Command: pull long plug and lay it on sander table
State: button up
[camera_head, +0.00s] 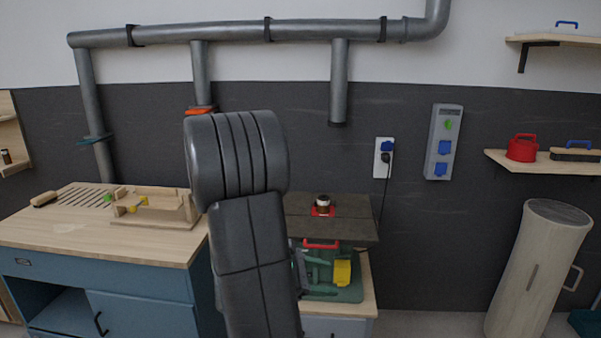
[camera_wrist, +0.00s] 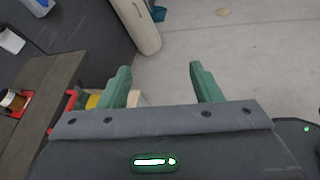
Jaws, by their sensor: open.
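A black plug (camera_head: 386,157) sits in a white wall socket plate (camera_head: 379,170) with a blue part at its top. A thin dark cable hangs from it behind the dark-topped sander table (camera_head: 360,228). The table's dark top (camera_wrist: 50,85) also shows at the left of the wrist view, with a white plate (camera_wrist: 11,41) on the wall above it. My gripper (camera_wrist: 158,72) is open, its two green fingers apart with nothing between them. In the head view my arm covers the middle and the gripper cannot be made out.
A brown roll on a red base (camera_head: 322,206) stands on the dark top. A green machine (camera_head: 325,272) with a red handle and yellow part sits below. A grey socket panel (camera_head: 443,142) is on the wall. A workbench (camera_head: 90,245) stands left, a tall beige bin (camera_head: 535,270) right.

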jog(key=w+a+r+n+t+h+p, duration=0.1)
jog(key=w+a+n+t, duration=0.6)
jog(key=w+a, duration=0.2)
jog(key=shift+a+r, duration=0.25)
jog(key=shift+a, duration=0.75)
